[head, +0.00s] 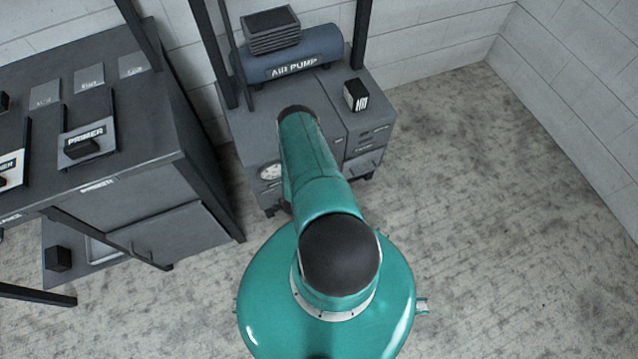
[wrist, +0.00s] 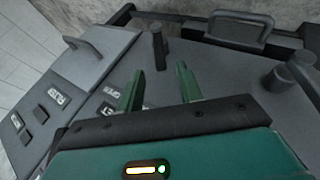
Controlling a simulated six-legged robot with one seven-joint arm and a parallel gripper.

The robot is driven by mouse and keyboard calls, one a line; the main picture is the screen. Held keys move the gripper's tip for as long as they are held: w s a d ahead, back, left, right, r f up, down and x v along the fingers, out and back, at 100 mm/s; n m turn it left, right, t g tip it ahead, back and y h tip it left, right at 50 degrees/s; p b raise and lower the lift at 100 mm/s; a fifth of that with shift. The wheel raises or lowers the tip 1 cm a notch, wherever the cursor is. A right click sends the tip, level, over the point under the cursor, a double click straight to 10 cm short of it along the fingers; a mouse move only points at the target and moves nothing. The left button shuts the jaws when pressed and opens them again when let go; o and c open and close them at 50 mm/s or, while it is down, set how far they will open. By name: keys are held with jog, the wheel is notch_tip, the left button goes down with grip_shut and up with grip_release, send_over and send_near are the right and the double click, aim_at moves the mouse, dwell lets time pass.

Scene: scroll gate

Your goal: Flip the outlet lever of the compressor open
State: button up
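The compressor is a blue tank labelled AIR PUMP (head: 290,58) on a grey cabinet in the head view. In the wrist view, a dark upright lever (wrist: 158,48) stands on a grey panel (wrist: 112,78), which has small lettering too blurred to read surely. It may be the outlet lever; I cannot tell its setting. My gripper (wrist: 159,76) is open and empty, its two green fingers apart. The lever appears beyond the fingertips, in line with the gap between them, not visibly gripped. In the head view my arm hides the gripper and part of the cabinet.
In the wrist view, a dark round knob (wrist: 294,74) stands at right, and bar handles show at the back (wrist: 242,28) and upper left (wrist: 84,46). In the head view, a bench with PRIMER switches (head: 84,142) is at left. Floor at right (head: 500,200) is clear.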

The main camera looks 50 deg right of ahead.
jog(key=shift+x, duration=3.15)
grip_shut()
